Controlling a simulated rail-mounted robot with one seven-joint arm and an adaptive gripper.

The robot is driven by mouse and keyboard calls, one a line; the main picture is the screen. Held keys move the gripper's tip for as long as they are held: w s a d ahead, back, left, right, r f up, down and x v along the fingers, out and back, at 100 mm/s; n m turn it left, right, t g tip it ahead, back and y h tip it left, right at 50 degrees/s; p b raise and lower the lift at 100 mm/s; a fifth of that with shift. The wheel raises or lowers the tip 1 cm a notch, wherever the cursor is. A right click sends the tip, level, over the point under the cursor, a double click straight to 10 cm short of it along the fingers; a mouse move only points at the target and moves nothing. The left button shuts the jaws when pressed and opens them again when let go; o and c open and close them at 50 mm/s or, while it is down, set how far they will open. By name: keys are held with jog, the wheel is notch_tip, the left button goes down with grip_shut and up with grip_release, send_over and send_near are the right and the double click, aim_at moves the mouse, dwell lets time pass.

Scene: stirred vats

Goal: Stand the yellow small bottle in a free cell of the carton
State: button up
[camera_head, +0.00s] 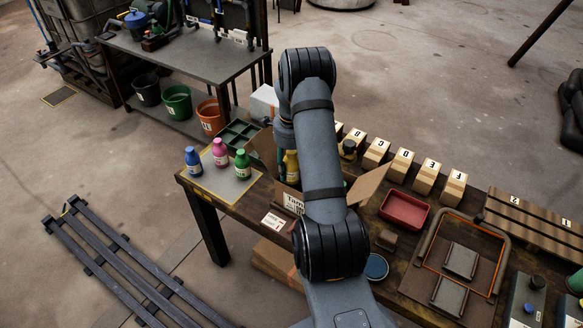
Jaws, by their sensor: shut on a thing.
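The yellow small bottle (291,167) is upright at the carton, directly below the end of my arm. Its lower part is inside or behind the carton's near wall; I cannot tell whether it touches the bottom. The open cardboard carton (292,199) stands on the table with its flaps spread and a white label on the near side. My arm crosses in front and hides most of its inside, so its cells do not show clearly. My gripper (287,148) points down and is shut on the yellow bottle; its fingers are mostly hidden.
Blue (193,161), pink (220,152) and green (242,164) bottles stand on a mat (220,183) left of the carton. A green divided tray (239,134) lies behind them. A red tray (404,209) and a row of lettered boxes (402,165) are to the right.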

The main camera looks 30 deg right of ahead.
dwell(0.3)
jog(key=o, duration=1.4)
jog(key=shift+o, duration=0.3)
jog(key=shift+r, duration=0.1)
jog(key=shift+r+p, duration=3.1)
jog(key=shift+r, duration=1.85)
